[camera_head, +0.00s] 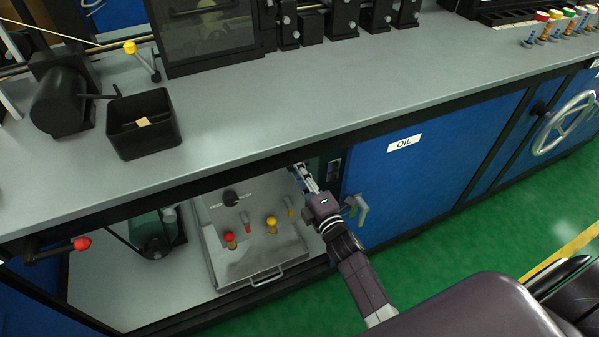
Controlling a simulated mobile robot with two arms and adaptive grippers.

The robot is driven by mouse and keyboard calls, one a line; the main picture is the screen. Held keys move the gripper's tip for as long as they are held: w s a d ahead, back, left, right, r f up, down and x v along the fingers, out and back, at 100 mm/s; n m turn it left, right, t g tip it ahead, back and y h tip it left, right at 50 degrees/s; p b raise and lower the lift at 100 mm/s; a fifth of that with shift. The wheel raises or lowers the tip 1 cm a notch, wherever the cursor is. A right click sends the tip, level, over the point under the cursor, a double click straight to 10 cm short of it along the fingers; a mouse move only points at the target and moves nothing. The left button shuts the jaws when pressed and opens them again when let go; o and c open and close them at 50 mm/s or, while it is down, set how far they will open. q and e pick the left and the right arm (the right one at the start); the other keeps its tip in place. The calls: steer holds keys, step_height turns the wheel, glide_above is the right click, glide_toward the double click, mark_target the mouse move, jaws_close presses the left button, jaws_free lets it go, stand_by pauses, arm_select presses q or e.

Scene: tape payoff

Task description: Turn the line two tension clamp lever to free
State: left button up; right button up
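I cannot tell which lever is the line two tension clamp lever. A lever with a yellow knob (130,47) stands tilted on the bench top at the upper left. A lever with a red knob (82,243) sticks out at the bench's lower left front. Inside the open cabinet, a grey panel (235,275) carries a red-topped piece (230,240), a yellow-topped piece (271,224) and a black knob (230,198). My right gripper (302,174) is at the right side of the cabinet opening, small and partly in shadow; its finger opening is unclear. My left gripper is out of view.
A black bin (143,125) with a small pale piece inside sits on the bench top (330,85). A blue door marked OIL (420,180) with a grey handle (357,208) is right of my arm. A handwheel (565,123) stands farther right. Green floor is clear.

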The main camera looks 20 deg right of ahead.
steer(key=s, duration=1.2)
steer(key=shift+d, duration=0.2)
